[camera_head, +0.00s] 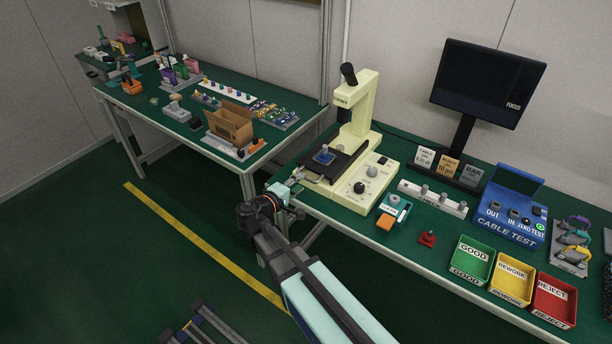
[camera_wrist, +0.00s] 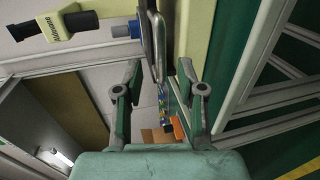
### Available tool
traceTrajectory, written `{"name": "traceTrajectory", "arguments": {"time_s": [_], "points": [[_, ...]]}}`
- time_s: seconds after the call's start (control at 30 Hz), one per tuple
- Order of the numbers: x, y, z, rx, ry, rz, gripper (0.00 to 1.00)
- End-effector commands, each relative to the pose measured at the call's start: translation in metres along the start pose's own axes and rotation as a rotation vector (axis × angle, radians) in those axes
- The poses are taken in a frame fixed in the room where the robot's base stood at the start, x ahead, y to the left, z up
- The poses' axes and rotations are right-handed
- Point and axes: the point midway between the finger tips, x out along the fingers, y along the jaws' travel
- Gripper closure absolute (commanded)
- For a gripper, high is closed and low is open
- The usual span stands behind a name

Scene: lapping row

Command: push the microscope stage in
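The cream microscope (camera_head: 360,115) stands on the green bench in the head view. Its dark stage (camera_head: 345,158) extends to the left of the column and carries a small blue piece with a grey top (camera_head: 324,155). My gripper (camera_head: 296,188) is just off the stage's front-left end, low beside the bench edge. In the wrist view my gripper (camera_wrist: 161,70) is open, with its two fingers apart. A grey metal loop, apparently the stage handle (camera_wrist: 158,45), reaches between the fingertips with gaps visible beside it. The blue piece (camera_wrist: 122,30) shows beyond the left finger.
Right of the microscope are a teal-and-orange device (camera_head: 393,212), a red part (camera_head: 427,239), a blue cable tester (camera_head: 510,205), and green (camera_head: 472,260), yellow (camera_head: 511,281) and red (camera_head: 554,300) bins. A second bench with a cardboard box (camera_head: 230,124) is left.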

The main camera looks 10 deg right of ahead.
Motion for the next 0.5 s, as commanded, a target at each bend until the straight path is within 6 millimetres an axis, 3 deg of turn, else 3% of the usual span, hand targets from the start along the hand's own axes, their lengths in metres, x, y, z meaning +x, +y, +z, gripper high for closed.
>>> {"name": "traceTrajectory", "arguments": {"time_s": [0.2, 0.5], "points": [[0.034, 0.001, -0.001, -0.001, -0.001, 0.0, 0.61], [0.048, 0.0, 0.0, 0.0, 0.001, 0.0, 0.61]]}}
